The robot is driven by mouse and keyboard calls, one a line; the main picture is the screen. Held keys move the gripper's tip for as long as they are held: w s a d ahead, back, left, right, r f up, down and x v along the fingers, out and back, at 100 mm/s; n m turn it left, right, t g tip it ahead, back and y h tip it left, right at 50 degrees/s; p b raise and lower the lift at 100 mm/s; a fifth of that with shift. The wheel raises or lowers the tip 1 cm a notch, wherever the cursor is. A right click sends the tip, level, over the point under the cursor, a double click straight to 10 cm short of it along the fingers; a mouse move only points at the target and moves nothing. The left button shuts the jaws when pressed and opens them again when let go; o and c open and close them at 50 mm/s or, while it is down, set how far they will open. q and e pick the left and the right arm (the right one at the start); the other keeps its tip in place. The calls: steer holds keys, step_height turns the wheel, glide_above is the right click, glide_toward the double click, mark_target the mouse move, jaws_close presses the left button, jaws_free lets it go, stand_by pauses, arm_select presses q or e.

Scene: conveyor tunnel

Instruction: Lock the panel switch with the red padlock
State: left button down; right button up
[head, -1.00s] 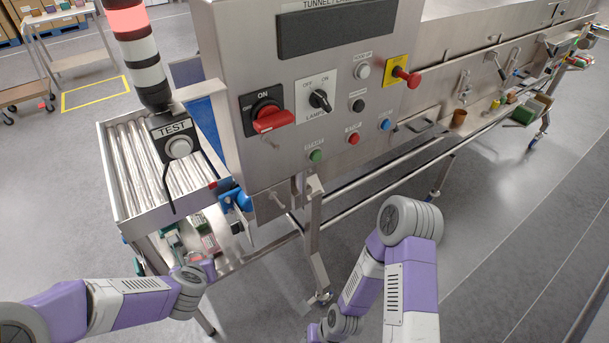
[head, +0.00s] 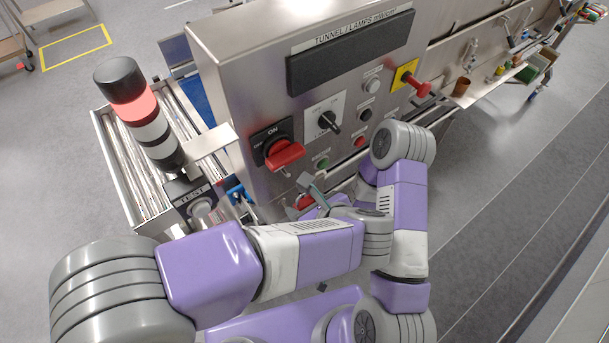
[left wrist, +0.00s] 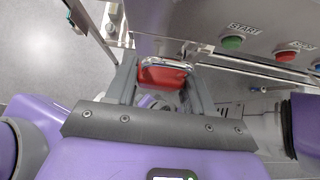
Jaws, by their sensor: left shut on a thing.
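The panel switch (head: 284,153) is a red rotary handle on a black plate marked ON, on the front of the steel control box. The red padlock (left wrist: 165,77) is between the fingers of my left gripper (left wrist: 163,70), its metal shackle toward the panel side. In the head view the left gripper (head: 308,193) is below the switch, in front of the box, with a bit of the red padlock (head: 305,202) showing. The padlock is apart from the switch. Whether the shackle is open cannot be told. My right gripper is not in view; only its arm shows.
My right arm is close beside the left forearm.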

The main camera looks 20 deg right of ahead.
arm_select(q)
steer(key=shift+w+a+r, duration=0.1)
steer(key=shift+w+r, duration=0.25)
steer(key=shift+r, duration=0.2)
steer(key=shift+w+a+p, duration=0.2)
steer(key=shift+w+p, duration=0.1)
steer(key=shift+w, duration=0.3)
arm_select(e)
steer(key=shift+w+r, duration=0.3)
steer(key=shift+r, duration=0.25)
arm_select(q)
steer(key=shift+s, duration=0.1)
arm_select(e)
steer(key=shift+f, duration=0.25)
arm_select(q)
steer(key=shift+w+a+b, duration=0.1)
steer(key=shift+w+a, duration=0.2)
steer(key=shift+w, duration=0.6)
steer(key=shift+w+a+b, duration=0.15)
steer(key=shift+w+a, duration=0.1)
steer(key=shift+w, duration=0.6)
steer(key=shift+w+a+b, duration=0.1)
steer(key=shift+w+a, duration=0.2)
steer(key=shift+w, duration=0.6)
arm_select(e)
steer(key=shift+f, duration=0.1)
